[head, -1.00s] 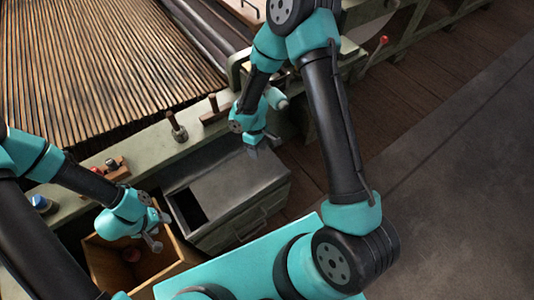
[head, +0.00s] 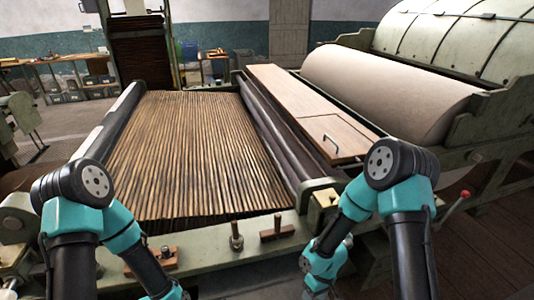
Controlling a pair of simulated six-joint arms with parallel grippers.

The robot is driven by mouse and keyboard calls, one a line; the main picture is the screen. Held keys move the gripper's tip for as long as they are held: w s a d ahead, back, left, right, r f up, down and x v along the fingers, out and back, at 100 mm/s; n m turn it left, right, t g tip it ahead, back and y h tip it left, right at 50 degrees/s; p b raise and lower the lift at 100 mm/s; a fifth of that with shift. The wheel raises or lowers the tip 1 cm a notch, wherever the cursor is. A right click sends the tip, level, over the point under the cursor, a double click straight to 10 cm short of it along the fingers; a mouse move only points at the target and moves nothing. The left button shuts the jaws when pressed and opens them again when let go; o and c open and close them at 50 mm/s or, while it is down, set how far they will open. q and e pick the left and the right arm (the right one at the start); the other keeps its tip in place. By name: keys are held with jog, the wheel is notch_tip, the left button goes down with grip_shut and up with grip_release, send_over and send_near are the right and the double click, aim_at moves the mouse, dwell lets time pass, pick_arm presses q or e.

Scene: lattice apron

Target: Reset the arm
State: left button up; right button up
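My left arm comes in at the lower left of the head view, and its teal wrist (head: 172,291) runs off the bottom edge. The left gripper's fingers are below the picture. My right arm bends down at the lower right. Its gripper (head: 316,293) is at the bottom edge beside the machine's front rail, with the fingertips cut off, so its opening cannot be told. No held object shows at either arm.
A slatted wooden apron (head: 185,155) fills the middle, with a pale green front rail (head: 215,246) carrying wooden pegs (head: 236,237). A wooden board with a handle (head: 310,112) and a large pale roller (head: 390,88) lie right. A red-knobbed lever (head: 464,195) stands far right.

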jog(key=s+d+f+m+t, duration=0.1)
jog(key=s+d+m+t, duration=0.1)
jog(key=s+m, duration=0.1)
jog(key=s+d+f+m+t+y, duration=0.1)
jog(key=s+m, duration=0.3)
jog(key=s, duration=0.1)
jog(key=shift+d+t, duration=0.35)
jog(key=shift+t, duration=0.05)
dwell(0.7)
